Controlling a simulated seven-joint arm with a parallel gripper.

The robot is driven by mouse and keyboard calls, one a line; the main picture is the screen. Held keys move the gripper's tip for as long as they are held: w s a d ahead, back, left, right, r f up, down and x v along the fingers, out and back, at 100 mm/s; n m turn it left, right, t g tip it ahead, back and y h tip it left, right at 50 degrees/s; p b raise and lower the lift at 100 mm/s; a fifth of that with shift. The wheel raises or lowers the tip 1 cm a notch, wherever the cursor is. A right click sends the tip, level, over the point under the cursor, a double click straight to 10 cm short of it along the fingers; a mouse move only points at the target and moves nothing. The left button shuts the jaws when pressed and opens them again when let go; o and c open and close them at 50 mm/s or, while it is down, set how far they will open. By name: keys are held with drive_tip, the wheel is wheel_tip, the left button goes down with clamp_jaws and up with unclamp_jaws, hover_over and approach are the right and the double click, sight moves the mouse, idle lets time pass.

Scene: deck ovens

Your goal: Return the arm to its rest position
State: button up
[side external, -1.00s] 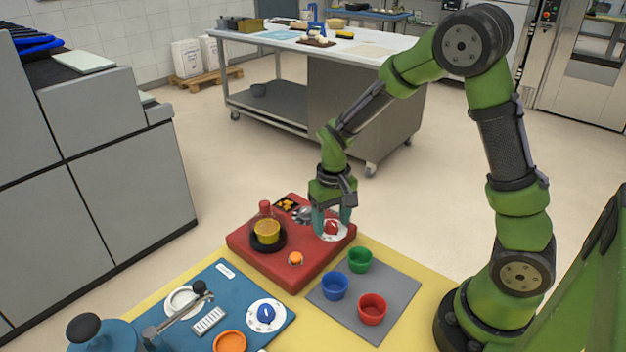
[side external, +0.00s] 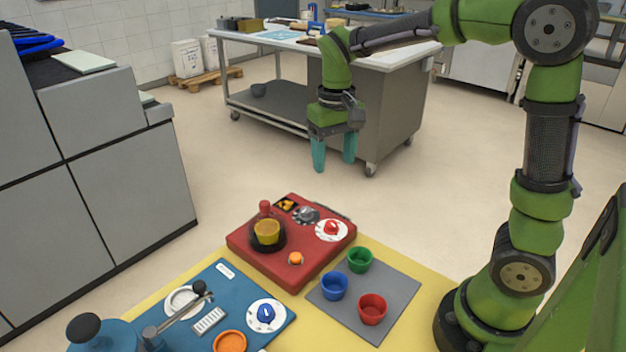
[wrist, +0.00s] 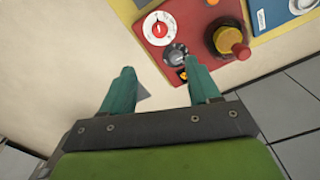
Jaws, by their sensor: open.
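My gripper (side external: 334,152) is raised in the air above and beyond the far edge of the red board (side external: 309,272). Its two teal fingers point down and stand apart, with nothing between them. The fingers also show in the wrist view (wrist: 162,92), where the red board (wrist: 195,22) lies past the fingertips. The red board carries a red knob on a white dial (side external: 332,229), a grey dial (side external: 306,214), an orange button (side external: 296,258) and a yellow pot (side external: 267,231) on a black ring.
A grey mat (side external: 385,282) holds a blue cup (side external: 334,286), a green cup (side external: 360,260) and a red cup (side external: 372,309). A blue board (side external: 236,284) with a blue knob (side external: 265,313) lies at the front left. A steel table (side external: 362,110) stands behind my gripper.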

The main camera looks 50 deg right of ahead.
drive_tip(key=shift+r, duration=0.25)
drive_tip(key=s+a+r+t+y, duration=0.1)
drive_tip(key=s+a+t, duration=0.2)
drive_tip(key=s, duration=0.3)
drive_tip(key=s+a+r+t+y, duration=0.1)
drive_tip(key=s+a+r+t, duration=0.1)
drive_tip(key=s+t, duration=0.2)
drive_tip(key=s, duration=0.2)
drive_tip(key=shift+s+a, duration=0.3)
drive_tip(key=shift+a, duration=0.1)
idle(0.5)
